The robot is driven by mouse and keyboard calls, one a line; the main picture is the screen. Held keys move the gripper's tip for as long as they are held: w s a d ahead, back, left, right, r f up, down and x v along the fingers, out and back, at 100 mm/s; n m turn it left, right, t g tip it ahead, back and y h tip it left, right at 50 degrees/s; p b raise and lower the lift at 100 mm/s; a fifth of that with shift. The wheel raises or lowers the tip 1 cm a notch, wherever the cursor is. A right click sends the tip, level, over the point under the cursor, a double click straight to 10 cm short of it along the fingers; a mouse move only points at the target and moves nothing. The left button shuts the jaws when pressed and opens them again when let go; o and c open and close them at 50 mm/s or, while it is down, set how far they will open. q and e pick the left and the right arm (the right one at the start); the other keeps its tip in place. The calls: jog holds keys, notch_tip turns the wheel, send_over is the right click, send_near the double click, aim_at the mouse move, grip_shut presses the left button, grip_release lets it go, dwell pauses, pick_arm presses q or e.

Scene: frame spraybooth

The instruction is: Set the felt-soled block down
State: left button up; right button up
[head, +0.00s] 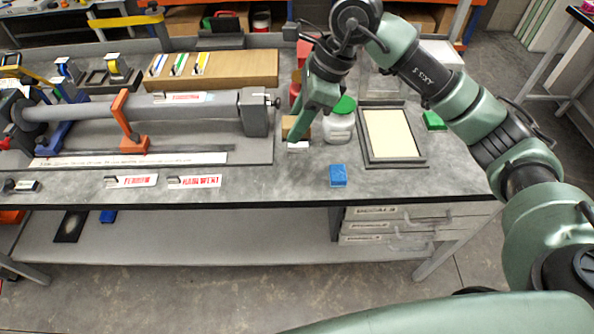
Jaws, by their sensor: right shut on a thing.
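My right gripper (300,128) reaches down to the bench between the lathe-like rig and a green-lidded jar. It is shut on a small tan block (289,124), which its fingers partly cover. A whitish piece (298,147) shows just below the fingers; I cannot tell whether it is the block's felt sole or a separate thing. I cannot tell whether the block touches the bench. My left gripper is not in view.
The green-lidded jar (339,124) stands close right of the gripper, with a framed cream panel (391,133) beyond it. A blue block (338,175) lies near the front edge. The rig's grey end block (255,113) is close on the left. Bare bench (270,183) lies in front.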

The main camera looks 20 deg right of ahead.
aim_at(291, 180)
notch_tip(291, 180, down, 16)
jog(key=p, duration=0.3)
jog(key=shift+r, duration=0.25)
jog(key=shift+f, duration=0.1)
jog(key=shift+f, duration=0.15)
jog(key=o, duration=1.2)
